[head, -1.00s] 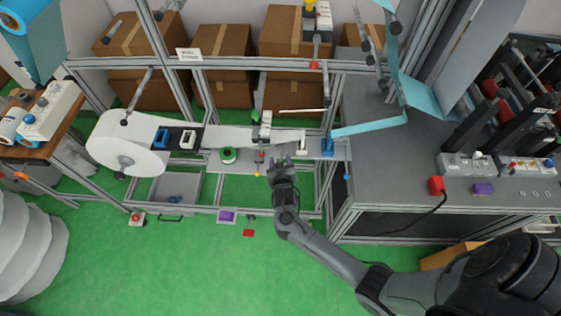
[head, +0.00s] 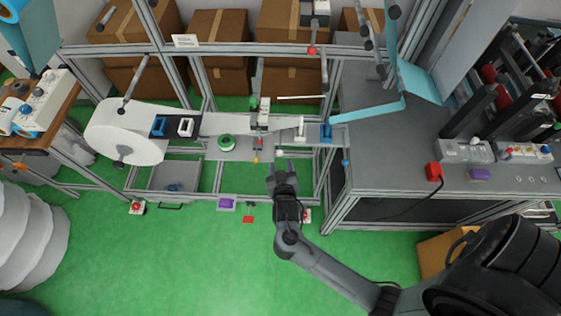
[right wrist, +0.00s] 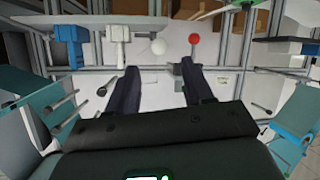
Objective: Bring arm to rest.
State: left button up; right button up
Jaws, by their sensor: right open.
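My right arm comes in from the lower right of the head view. Its gripper (head: 281,168) is in front of the mask line's front rail, over the green floor, with its fingers pointing at the line. In the right wrist view the two dark fingers (right wrist: 158,92) are apart with nothing between them. Beyond the fingertips are a white ball-shaped knob (right wrist: 158,46) and a red ball-shaped knob (right wrist: 194,39); they look apart from the fingers. My left gripper does not show in either view.
A large white roll (head: 125,137) feeds a strip along the line. A green spool (head: 227,142) lies on the plate left of my gripper. Green floor (head: 180,255) is open in front.

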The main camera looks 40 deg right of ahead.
jog(key=shift+s, duration=0.15)
dwell(0.3)
jog(key=s+d+f+n, duration=0.1)
jog(key=s+d+f, duration=0.15)
jog(key=s, duration=0.35)
jog(key=s+a+r+n+g+y, duration=0.65)
jog(key=s+a+r+y, duration=0.2)
jog(key=s, duration=0.45)
notch_tip(320, 180, up, 16)
jog(key=p, duration=1.6)
jog(key=shift+s+a+g, duration=0.15)
jog(key=shift+a+g, duration=0.2)
jog(key=shift+f+m, duration=0.15)
jog(key=shift+m, duration=0.1)
